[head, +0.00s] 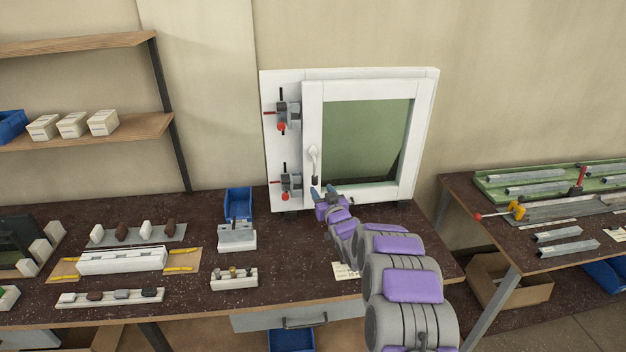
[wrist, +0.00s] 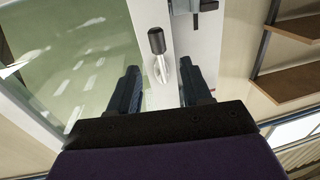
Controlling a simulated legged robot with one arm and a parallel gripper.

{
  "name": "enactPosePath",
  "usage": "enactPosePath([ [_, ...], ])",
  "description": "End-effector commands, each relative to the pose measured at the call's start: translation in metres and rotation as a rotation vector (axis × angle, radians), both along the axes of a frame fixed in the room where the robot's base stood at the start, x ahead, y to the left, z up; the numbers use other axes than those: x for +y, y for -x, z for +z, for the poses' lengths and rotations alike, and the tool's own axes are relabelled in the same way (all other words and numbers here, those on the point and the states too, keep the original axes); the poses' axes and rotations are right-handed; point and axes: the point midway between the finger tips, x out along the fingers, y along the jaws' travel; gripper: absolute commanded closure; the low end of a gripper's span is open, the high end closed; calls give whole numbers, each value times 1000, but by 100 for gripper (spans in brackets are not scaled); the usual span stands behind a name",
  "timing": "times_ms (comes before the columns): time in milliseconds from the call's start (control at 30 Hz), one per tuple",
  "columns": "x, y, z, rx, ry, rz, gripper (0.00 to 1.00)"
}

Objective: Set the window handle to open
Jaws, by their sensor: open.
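The white window frame (head: 309,130) with greenish glass stands upright on the bench against the wall. Its handle (head: 314,165) sits on the left side of the sash and hangs down, with a dark end. In the wrist view the handle (wrist: 158,58) shows a black grip and a metal shank. My gripper (head: 323,192) is just below the handle in the head view. In the wrist view its two dark fingers (wrist: 160,88) are spread, with the handle in line with the gap between them. I cannot tell whether they touch it.
Two clamps with red knobs, an upper one (head: 284,112) and a lower one (head: 290,184), sit on the panel left of the sash. A blue bin (head: 238,203) and a grey-white block (head: 237,236) stand left of my gripper. Shelves (head: 90,135) hang at left.

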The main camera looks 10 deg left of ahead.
Motion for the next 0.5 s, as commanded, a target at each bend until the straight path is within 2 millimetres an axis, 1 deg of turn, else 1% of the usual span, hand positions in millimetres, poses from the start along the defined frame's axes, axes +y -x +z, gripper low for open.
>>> enactPosePath([
  [33, 3, -5, -2, 0, 1, 0, 52],
  [300, 18, -30, -1, -3, 3, 0, 52],
  [500, 25, -47, -2, -2, 6, 0, 52],
])
